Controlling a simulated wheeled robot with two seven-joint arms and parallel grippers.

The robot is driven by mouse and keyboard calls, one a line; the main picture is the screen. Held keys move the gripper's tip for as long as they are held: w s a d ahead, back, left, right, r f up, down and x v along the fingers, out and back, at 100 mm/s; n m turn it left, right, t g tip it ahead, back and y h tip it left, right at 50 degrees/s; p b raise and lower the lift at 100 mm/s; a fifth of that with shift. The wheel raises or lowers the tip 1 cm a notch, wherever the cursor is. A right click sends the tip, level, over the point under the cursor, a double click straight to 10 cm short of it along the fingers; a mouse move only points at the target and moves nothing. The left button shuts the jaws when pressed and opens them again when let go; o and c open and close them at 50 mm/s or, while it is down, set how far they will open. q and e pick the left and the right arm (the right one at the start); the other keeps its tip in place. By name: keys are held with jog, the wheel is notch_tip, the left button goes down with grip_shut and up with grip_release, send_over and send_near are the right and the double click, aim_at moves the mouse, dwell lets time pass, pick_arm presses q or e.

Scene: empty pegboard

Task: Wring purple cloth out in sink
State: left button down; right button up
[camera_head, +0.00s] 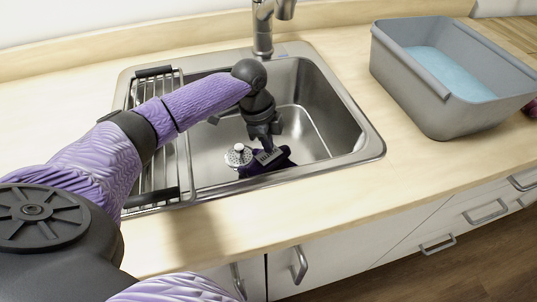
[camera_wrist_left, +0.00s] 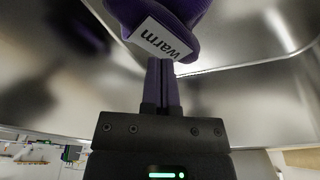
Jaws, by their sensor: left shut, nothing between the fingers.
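The purple cloth (camera_head: 283,162) is a dark, bunched piece on the bottom of the steel sink (camera_head: 335,120), beside the round drain strainer (camera_head: 238,155). It carries a white label. In the left wrist view the cloth (camera_wrist_left: 200,45) is at the top, and its label reads "warm". My left gripper (camera_head: 266,147) reaches down into the sink over the cloth. Its fingers (camera_wrist_left: 163,65) are shut together with nothing between them. The fingertips are right at the cloth's edge; I cannot tell whether they touch it. My right gripper is not in view.
A wire rack (camera_head: 160,175) spans the sink's left side, under my left arm. The faucet (camera_head: 263,25) stands behind the sink. A grey tub (camera_head: 405,95) holding something light blue (camera_head: 450,72) stands on the counter at right. Bare counter (camera_head: 330,215) lies in front.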

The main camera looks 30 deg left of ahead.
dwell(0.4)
pick_arm(q)
jog(key=shift+f+b, duration=0.3)
jog(key=shift+f, duration=0.35)
jog(key=shift+a+f+b, duration=0.1)
jog(key=shift+f+b, duration=0.2)
jog(key=shift+f, duration=0.35)
jog(key=shift+s, duration=0.15)
dwell(0.3)
jog(key=shift+s+f+p, duration=0.1)
jog(key=shift+p, duration=0.2)
jog(key=shift+p, duration=0.4)
jog(key=shift+d+r+p, duration=0.2)
jog(key=shift+r+p, duration=0.05)
jog(key=shift+p, duration=0.05)
jog(key=shift+r+p, duration=0.15)
jog(key=shift+p, duration=0.2)
